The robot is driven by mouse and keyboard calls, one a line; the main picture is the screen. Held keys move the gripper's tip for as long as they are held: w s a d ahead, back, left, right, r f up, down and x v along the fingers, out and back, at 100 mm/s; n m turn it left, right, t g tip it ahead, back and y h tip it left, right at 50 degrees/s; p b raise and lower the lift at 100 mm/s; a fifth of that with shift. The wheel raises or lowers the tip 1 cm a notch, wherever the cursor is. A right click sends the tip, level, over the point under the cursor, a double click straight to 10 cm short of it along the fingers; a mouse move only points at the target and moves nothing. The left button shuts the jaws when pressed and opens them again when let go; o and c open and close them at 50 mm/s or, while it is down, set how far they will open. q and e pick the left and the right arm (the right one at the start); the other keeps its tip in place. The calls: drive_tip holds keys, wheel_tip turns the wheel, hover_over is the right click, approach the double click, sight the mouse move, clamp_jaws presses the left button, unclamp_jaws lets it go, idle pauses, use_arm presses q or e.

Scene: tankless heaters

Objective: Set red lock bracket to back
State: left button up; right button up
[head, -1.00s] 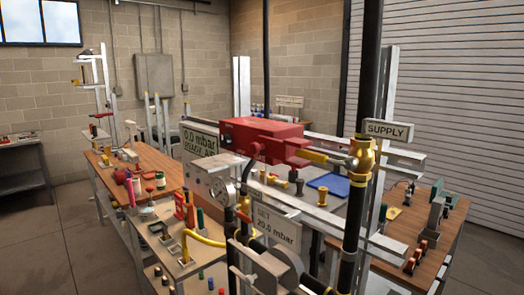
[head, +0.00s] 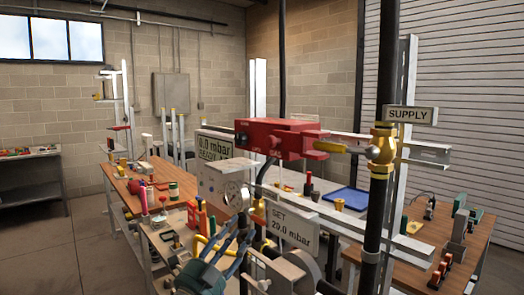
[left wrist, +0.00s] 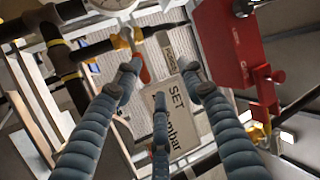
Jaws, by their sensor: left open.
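The red lock bracket (head: 280,138) is a red box-like piece at mid-height in the head view. It lies left of the yellow lever (head: 338,148) and brass valve (head: 381,147) on the black supply pipe. In the left wrist view a red body (left wrist: 222,45) with a red arm stands at the upper right, right of the fingers. My left gripper (head: 235,243) is open, below the bracket and near the gauge. In the left wrist view its blue-grey fingers (left wrist: 160,80) are spread and empty over the SET sign.
The SUPPLY sign (head: 411,115) is at the right. Wooden benches (head: 128,183) hold loose tools.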

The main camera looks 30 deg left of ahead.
use_arm(q)
drive_tip(key=s+d+r+m+h, duration=0.25)
drive_tip(key=r+m+h, duration=0.4)
drive_tip(key=r, duration=0.45)
drive_tip(key=m+g, duration=0.6)
drive_tip(key=m, duration=1.3)
approach(267, 141)
drive_tip(key=p+x, duration=0.5)
drive_tip(key=x, duration=0.2)
drive_tip(key=shift+w+d+r, duration=0.1)
drive_tip(key=shift+d+r, duration=0.1)
drive_tip(key=shift+d, duration=0.05)
drive_tip(key=shift+w+d+f+p, duration=0.2)
drive_tip(key=shift+w+p, duration=0.2)
drive_tip(key=shift+w, duration=0.05)
drive_tip(key=shift+a, duration=0.1)
clamp_jaws()
